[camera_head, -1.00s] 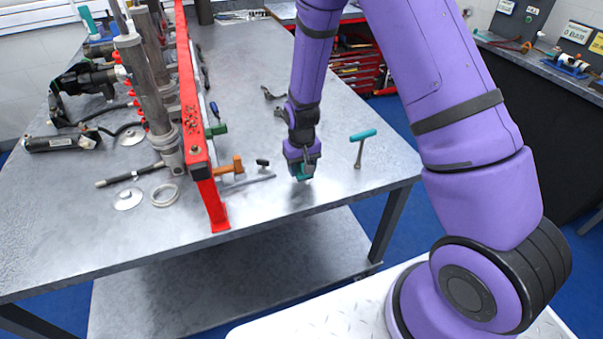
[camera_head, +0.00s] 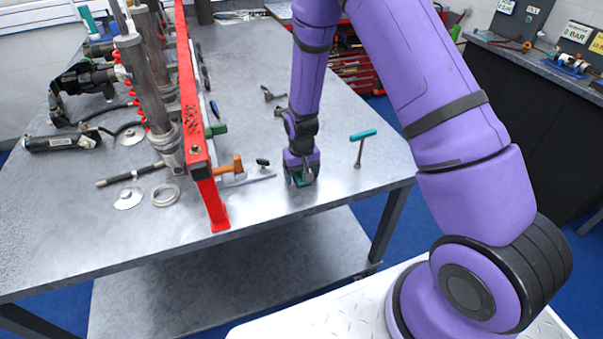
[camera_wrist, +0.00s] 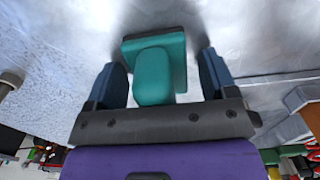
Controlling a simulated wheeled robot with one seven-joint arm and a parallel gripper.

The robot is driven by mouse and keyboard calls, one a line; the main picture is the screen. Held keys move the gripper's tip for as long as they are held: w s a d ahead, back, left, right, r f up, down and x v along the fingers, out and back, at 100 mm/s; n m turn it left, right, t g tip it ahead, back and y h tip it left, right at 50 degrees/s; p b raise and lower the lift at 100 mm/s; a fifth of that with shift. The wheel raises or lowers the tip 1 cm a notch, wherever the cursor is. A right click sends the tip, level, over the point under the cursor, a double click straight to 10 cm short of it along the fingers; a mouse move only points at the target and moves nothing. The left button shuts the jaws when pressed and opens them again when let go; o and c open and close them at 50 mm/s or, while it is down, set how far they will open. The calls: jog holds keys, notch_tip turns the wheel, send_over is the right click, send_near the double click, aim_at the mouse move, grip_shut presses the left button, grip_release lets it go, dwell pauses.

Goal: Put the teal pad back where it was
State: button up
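The teal pad (camera_wrist: 155,46) shows in the wrist view as a flat plate with a rounded grip part standing toward the camera. It also shows in the head view (camera_head: 299,182), mostly hidden by my gripper, at the table's front part. My gripper (camera_wrist: 163,72) has its two dark blue fingers apart, one on each side of the pad's grip part. A clear gap shows on the right and a narrow one on the left. In the head view my gripper (camera_head: 302,180) points down, low over the table. I cannot tell whether the pad touches the tabletop.
An orange-brown handled tool (camera_head: 233,165) and the red beam (camera_head: 199,150) are to the left. Damper parts (camera_head: 150,95) lie farther left. The metal table (camera_head: 270,205) is bare in front of my gripper.

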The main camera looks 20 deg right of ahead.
notch_tip(320, 180, up, 13)
jog(key=shift+r, duration=0.1)
jog(key=s+d+r+t, duration=0.1)
jog(key=s+d+r, duration=0.1)
jog(key=s+r, duration=0.65)
jog(key=s+d+r+t, duration=0.2)
jog(key=s+r, duration=0.1)
jog(key=r, duration=1.1)
jog(key=s+d+r+t, duration=0.1)
jog(key=s+r, duration=0.3)
jog(key=s, duration=0.5)
jog(key=s+d+r+t, duration=0.1)
jog(key=s+r, duration=0.3)
jog(key=s, duration=0.5)
jog(key=shift+d+r, duration=0.3)
jog(key=shift+d, duration=0.15)
